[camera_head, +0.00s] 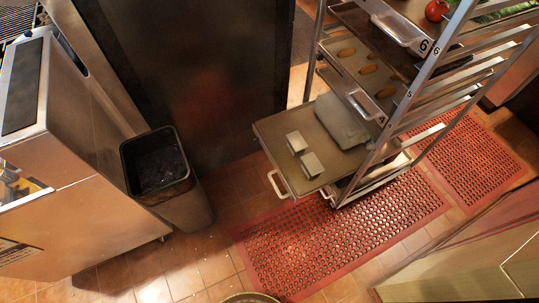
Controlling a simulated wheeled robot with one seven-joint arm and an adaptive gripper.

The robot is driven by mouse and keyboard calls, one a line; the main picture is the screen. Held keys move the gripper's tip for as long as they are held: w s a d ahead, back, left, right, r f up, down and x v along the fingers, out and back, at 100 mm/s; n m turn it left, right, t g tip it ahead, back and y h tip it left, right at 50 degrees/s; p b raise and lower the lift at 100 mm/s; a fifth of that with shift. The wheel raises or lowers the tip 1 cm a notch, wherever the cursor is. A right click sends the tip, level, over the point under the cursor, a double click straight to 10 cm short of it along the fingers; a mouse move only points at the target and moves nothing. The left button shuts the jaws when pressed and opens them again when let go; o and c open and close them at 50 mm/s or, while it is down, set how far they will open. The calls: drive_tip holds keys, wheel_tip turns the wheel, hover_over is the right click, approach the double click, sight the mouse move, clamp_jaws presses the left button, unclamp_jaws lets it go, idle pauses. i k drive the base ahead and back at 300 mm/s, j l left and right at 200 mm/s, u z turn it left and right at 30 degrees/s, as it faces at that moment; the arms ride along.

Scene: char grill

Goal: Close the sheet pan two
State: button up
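A sheet pan (276,130) sticks out to the left from the lower part of a metal rack (425,75). I cannot see a number on this pan; the posts above show 4, 5 and 6. The pan's far end is hidden inside the rack. My gripper is not in view.
Pans above, one with several brown pieces (345,52), sit further in. A grey bin (157,165) stands left, beside a steel unit (75,180). Red mats (340,235) cover the floor before the rack. Tiled floor (205,265) is clear between bin and mat. A counter (460,255) is lower right.

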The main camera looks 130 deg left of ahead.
sight(338, 163)
drive_tip(key=u, duration=4.1)
drive_tip(key=i+l+u, duration=0.2)
drive_tip(key=u, duration=0.15)
drive_tip(key=i+l+u, duration=0.15)
drive_tip(key=l+u, duration=0.2)
drive_tip(key=i+l+u, duration=0.15)
drive_tip(key=l+u, duration=0.2)
